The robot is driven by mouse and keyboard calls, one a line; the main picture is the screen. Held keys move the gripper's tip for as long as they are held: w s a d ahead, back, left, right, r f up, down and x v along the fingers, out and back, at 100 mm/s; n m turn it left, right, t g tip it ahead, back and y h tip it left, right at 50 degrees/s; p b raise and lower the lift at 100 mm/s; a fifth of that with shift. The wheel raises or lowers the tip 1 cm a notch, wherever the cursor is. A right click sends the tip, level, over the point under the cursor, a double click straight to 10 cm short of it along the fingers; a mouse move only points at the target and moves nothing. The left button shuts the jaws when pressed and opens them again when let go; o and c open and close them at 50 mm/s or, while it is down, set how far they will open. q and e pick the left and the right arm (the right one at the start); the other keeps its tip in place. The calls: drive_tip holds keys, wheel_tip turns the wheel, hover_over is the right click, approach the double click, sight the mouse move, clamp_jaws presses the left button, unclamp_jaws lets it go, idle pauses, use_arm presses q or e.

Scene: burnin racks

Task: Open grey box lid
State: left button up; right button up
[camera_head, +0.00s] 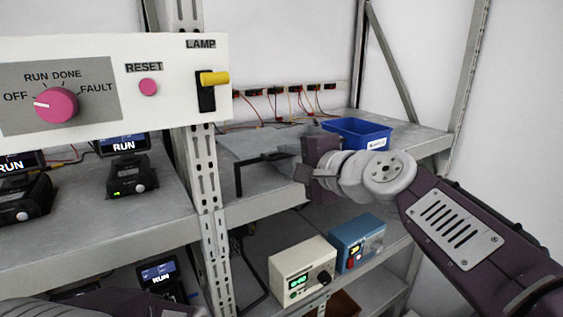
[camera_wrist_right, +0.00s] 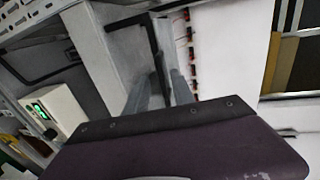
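No grey box or lid can be clearly made out. A thin black angled bar (camera_head: 262,160) stands over the grey middle shelf, just left of my right gripper (camera_head: 303,174). The bar also shows in the right wrist view (camera_wrist_right: 153,42), its near end running down between my two grey fingers. These fingers are apart, with a gap between them. Whether they touch the bar cannot be told. My left gripper is not in view; only a dark part of my left arm shows at the bottom left.
A blue bin (camera_head: 358,132) stands on the shelf behind my right gripper. Below are a cream instrument (camera_head: 302,271) and a blue instrument (camera_head: 357,243). A metal upright (camera_head: 207,200) and a white control panel (camera_head: 120,118) are on the left. Wired sockets (camera_head: 297,90) line the back.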

drive_tip(key=s+a+b+v, duration=0.1)
drive_tip(key=v, duration=0.5)
drive_tip(key=d+f+g+h+b, duration=0.2)
drive_tip(key=d+f+b, duration=0.15)
drive_tip(key=f, duration=1.05)
drive_tip(key=d+f+g+h+b, duration=0.2)
drive_tip(key=d+f+b, duration=0.15)
drive_tip(key=f, duration=0.95)
drive_tip(key=d+f+g+h+b, duration=0.1)
drive_tip(key=d+f+g+b, duration=0.2)
drive_tip(key=f, duration=1.1)
drive_tip(key=s+d+f+n+g+h+b, duration=0.1)
drive_tip(key=s+d+f+n, duration=0.3)
drive_tip(key=s+f, duration=0.4)
drive_tip(key=s+d+f+n+g+h+b, duration=0.2)
drive_tip(key=s+d+f+n+g, duration=0.1)
drive_tip(key=s+f+n, duration=0.3)
wheel_tip(320, 180, down, 5)
drive_tip(key=shift+s+d+r+n+h, duration=0.15)
drive_tip(key=shift+s+d+n+h, duration=0.2)
drive_tip(key=shift+s, duration=0.6)
